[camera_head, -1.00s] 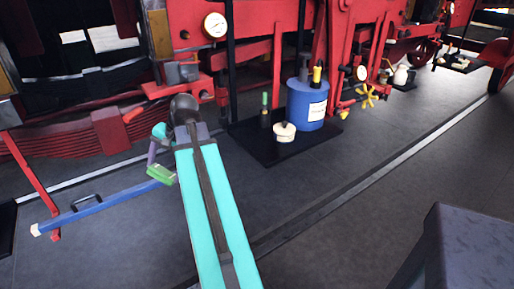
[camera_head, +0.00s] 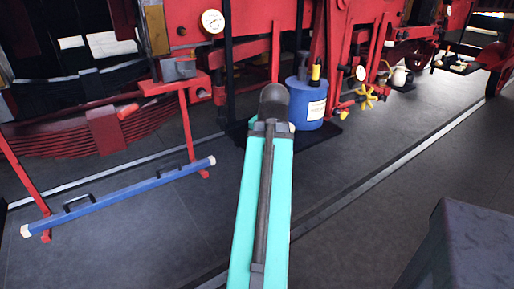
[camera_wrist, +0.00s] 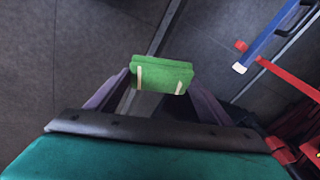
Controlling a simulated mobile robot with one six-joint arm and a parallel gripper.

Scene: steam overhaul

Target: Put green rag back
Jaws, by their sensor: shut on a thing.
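The green rag (camera_wrist: 162,66) is a folded, block-like bundle with pale strips on its near side. It shows only in the wrist view, at the middle. My gripper (camera_wrist: 162,84) has its two purple fingers on either side of the rag and is shut on it. Dark floor shows around and beyond the rag, so it is held above the floor. In the head view my gripper and the rag are hidden behind my turquoise arm.
A blue bar (camera_head: 125,197) with handles rests on red supports at the left. A blue drum (camera_head: 306,104) stands on a black mat behind my arm. A dark grey block (camera_head: 459,250) is at the lower right.

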